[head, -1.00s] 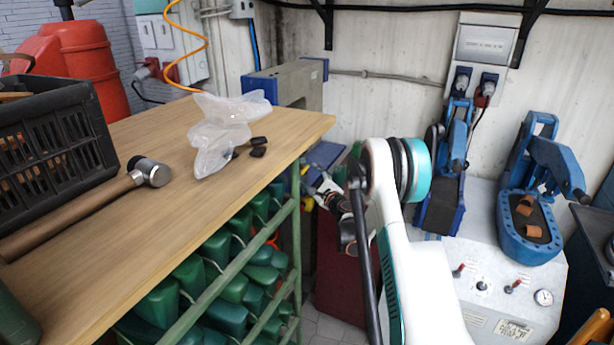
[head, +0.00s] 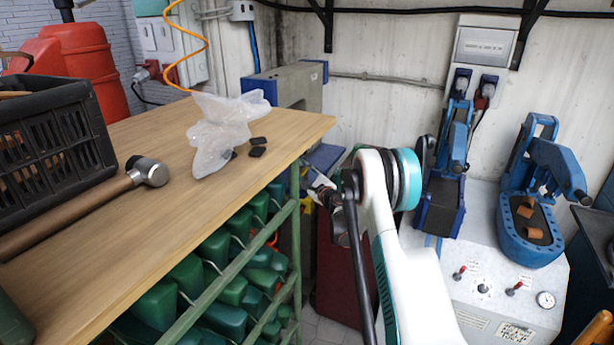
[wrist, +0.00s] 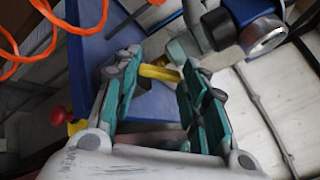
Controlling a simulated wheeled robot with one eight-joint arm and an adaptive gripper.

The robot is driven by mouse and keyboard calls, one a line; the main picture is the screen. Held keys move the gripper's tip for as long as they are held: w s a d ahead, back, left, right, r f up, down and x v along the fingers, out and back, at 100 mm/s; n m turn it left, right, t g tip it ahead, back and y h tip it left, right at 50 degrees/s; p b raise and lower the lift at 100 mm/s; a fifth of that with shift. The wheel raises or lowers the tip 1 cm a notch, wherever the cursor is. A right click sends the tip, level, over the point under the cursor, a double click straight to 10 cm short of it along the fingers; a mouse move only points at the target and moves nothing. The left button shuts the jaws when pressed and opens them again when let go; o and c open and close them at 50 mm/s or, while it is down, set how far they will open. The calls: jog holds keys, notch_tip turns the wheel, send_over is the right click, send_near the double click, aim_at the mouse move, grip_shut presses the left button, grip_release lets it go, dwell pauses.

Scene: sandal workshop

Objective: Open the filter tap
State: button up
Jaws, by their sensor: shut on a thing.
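The yellow tap lever (wrist: 158,73) shows in the wrist view between my gripper's fingers, near their tips. It lies in front of a blue surface and beside a grey-green fitting (wrist: 188,47). My gripper (wrist: 161,64) is closed in on the lever, its two green-padded fingers on either side of it. In the head view my gripper (head: 322,196) is mostly hidden behind my own arm, low beside the bench end, so the lever cannot be made out clearly there.
A dark blue cylinder with a silver end (wrist: 262,35) is close to the right finger. A red knob (wrist: 58,116) and an orange hose (wrist: 48,22) are at left. The wooden bench (head: 110,215) holds a hammer (head: 148,172), plastic bag (head: 220,135) and black crate (head: 55,140).

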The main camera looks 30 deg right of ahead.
jog(key=shift+n, duration=0.4)
jog(key=n+b, duration=0.1)
jog(key=n, duration=0.2)
jog(key=shift+f+n+b, duration=0.1)
jog(key=shift+n+b, duration=0.2)
jog(key=shift+b, duration=0.1)
jog(key=shift+n+b, duration=0.6)
jog(key=shift+n, duration=1.6)
jog(key=o, duration=1.1)
jog(key=shift+c, duration=0.2)
jog(key=s, duration=1.2)
